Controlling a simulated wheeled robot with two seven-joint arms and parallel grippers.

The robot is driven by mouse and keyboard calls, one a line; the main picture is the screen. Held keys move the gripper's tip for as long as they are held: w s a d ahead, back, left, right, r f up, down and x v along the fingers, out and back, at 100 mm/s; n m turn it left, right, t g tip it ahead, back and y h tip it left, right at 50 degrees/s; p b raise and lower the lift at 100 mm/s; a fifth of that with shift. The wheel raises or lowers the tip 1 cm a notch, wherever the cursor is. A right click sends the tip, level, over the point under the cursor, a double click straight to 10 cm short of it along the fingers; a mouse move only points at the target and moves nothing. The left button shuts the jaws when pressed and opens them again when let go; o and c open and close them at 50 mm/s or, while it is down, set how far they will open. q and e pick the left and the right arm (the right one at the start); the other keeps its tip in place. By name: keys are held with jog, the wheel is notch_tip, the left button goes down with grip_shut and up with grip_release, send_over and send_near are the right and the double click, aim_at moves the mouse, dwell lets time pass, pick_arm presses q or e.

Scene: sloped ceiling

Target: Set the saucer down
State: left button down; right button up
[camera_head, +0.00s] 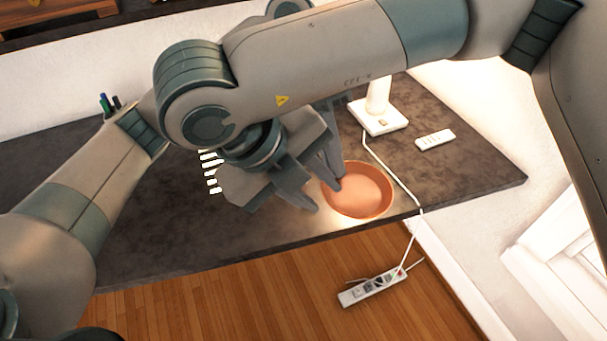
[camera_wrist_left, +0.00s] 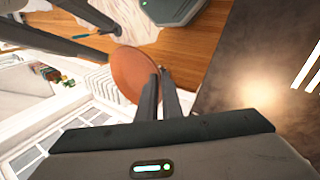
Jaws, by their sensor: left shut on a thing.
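The saucer (camera_head: 362,197), round and orange-brown, is at the desk's front edge in the head view. My left gripper (camera_head: 336,183) is shut on its left rim. The left wrist view shows the saucer (camera_wrist_left: 128,72) steeply angled at the left gripper's fingertips (camera_wrist_left: 160,85). I cannot tell whether the saucer touches the desk.
The dark desk (camera_head: 455,175) has bare room right of the saucer. A white lamp base (camera_head: 379,118), a small white remote-like object (camera_head: 435,140) and a cable (camera_head: 390,172) lie behind and beside it. A power strip (camera_head: 370,287) lies on the wooden floor.

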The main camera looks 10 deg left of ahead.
aim_at(332, 203)
jog(key=shift+x, duration=2.3)
grip_shut()
pick_arm(q)
jog(key=c, duration=1.9)
grip_release()
jog(key=shift+o, duration=0.2)
jog(key=v, duration=1.2)
